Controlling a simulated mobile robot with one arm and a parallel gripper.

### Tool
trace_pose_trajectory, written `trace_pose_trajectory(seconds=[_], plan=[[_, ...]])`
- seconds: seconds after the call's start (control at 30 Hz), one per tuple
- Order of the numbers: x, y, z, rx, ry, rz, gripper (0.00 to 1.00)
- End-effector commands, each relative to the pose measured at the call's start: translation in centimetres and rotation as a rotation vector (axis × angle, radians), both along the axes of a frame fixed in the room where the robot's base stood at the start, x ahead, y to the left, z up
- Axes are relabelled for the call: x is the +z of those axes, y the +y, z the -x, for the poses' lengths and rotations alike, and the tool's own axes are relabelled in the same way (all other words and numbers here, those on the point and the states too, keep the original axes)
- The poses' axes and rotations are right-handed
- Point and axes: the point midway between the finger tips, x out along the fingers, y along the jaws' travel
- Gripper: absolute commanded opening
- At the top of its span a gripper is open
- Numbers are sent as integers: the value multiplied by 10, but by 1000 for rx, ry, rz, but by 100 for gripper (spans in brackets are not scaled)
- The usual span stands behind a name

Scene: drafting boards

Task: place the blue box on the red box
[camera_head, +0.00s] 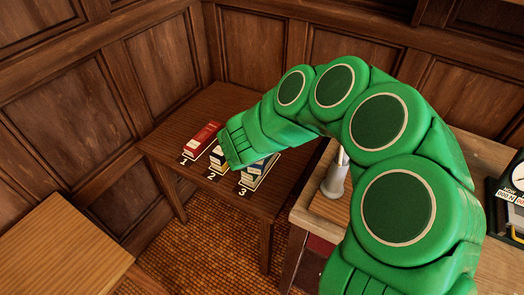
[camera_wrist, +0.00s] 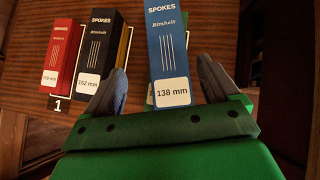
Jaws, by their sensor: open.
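The blue box (camera_wrist: 167,45), labelled 138 mm, is in the wrist view between the two grey fingers of my gripper (camera_wrist: 161,68). The fingers are apart, with a gap visible on each side of the box. In the head view the blue box (camera_head: 262,166) is at place 3, partly hidden by my green arm. The red box (camera_head: 203,137) lies at place 1 on the small wooden table; it also shows at the left of the wrist view (camera_wrist: 62,50). My gripper's fingertips are hidden in the head view.
Panelled walls close off the back and left. A desk with a clock (camera_head: 517,177) stands at the right.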

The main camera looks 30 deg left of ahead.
Motion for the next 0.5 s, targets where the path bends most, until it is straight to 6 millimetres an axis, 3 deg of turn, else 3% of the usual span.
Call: trace_pose_trajectory(seconds=[0.5], plan=[[-20,1,-15,-25,8,-8,88]])
